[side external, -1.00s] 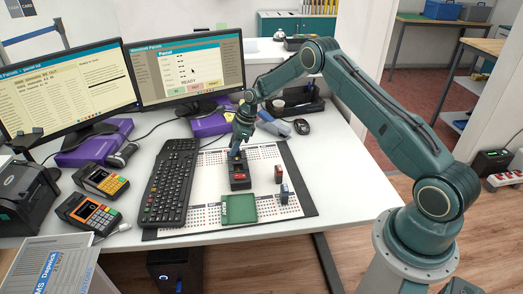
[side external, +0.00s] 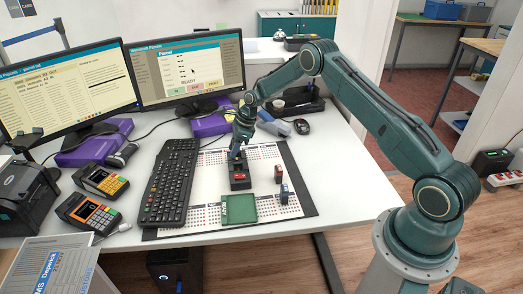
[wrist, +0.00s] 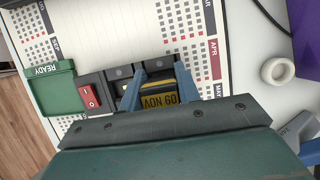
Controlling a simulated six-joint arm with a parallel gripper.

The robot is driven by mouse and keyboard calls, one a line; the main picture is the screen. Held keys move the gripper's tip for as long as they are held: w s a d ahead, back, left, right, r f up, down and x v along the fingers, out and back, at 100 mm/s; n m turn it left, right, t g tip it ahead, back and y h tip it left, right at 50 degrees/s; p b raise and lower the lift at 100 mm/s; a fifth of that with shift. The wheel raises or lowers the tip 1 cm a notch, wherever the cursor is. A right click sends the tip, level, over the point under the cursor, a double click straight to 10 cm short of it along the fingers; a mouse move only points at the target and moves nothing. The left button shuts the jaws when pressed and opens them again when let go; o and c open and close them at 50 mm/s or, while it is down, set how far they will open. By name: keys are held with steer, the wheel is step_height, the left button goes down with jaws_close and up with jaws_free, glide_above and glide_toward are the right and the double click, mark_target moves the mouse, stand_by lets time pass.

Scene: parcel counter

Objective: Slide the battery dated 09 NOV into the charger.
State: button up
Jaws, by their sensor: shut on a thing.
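My gripper (wrist: 160,92) is shut on a dark battery with a yellow label (wrist: 160,102), which reads 09 NOV upside down in the wrist view. The dark charger (wrist: 112,75) has a red rocker switch (wrist: 89,96) at its left end in that view. The battery is at the charger's bay farther from the switch; how deep it sits is hidden by the fingers. In the side view, my gripper (side external: 237,157) points down at the far end of the charger (side external: 240,185).
A green READY tray (side external: 239,209) lies in front of the charger on the calendar mat (side external: 190,215). A red battery (side external: 278,174) and a blue-sided battery (side external: 285,194) stand on the mat at right. The keyboard (side external: 169,184) is at left.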

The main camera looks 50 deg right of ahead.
steer(key=shift+f, duration=0.45)
steer(key=o, duration=1.1)
steer(key=v, duration=1.3)
steer(key=shift+r, duration=0.35)
steer(key=shift+s+d, duration=0.1)
steer(key=shift+d, duration=0.05)
